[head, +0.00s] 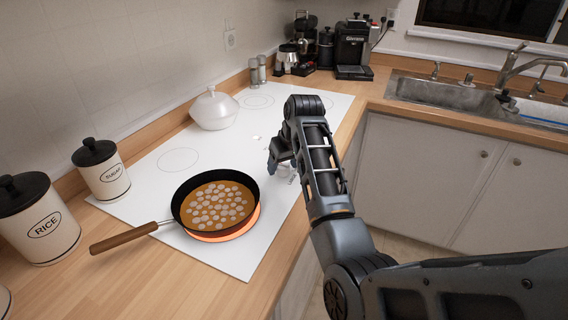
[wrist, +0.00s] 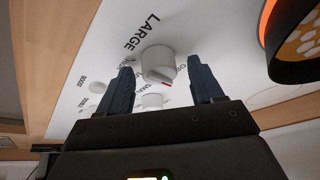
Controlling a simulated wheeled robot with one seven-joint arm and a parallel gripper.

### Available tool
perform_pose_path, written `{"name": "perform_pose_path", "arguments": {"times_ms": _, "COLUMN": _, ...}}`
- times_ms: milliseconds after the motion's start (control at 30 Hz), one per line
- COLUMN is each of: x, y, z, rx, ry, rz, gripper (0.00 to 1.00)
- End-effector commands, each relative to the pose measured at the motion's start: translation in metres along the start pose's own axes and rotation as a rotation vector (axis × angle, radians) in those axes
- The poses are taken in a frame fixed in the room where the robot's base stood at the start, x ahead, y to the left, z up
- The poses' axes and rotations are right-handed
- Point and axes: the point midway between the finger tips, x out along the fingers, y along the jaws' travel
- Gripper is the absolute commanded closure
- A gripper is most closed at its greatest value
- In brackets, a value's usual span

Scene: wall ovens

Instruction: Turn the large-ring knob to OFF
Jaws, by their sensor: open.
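The large-ring knob (wrist: 157,62) is white with a red mark and sits beside the printed word LARGE in the wrist view. Its red mark faces the lower right, towards my gripper's palm. My gripper (wrist: 159,64) is open, with one dark finger on each side of the knob; I cannot tell whether either touches it. In the head view my gripper (head: 281,158) points down over the right side of the white cooktop (head: 150,205), and my arm hides most of the knobs. An orange-glowing ring (head: 247,225) shows under the frying pan.
The frying pan (head: 176,205) holds brown food with pale round pieces; its wooden handle points left. A second white knob (wrist: 152,100) and a small round control (wrist: 97,87) are near my fingers. A white lidded pot (head: 214,110) stands at the cooktop's back. Canisters stand at left.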

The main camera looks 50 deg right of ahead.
Motion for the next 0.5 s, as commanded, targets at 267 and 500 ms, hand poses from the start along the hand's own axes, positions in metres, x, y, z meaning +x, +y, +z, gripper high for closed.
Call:
{"name": "perform_pose_path", "arguments": {"times_ms": 267, "x": -0.006, "y": 0.001, "z": 0.0, "rx": 0.001, "ry": 0.0, "rz": 0.001, "gripper": 0.34}}
{"name": "perform_pose_path", "arguments": {"times_ms": 500, "x": -0.043, "y": 0.001, "z": 0.0, "rx": 0.001, "ry": 0.003, "rz": 0.001, "gripper": 0.34}}
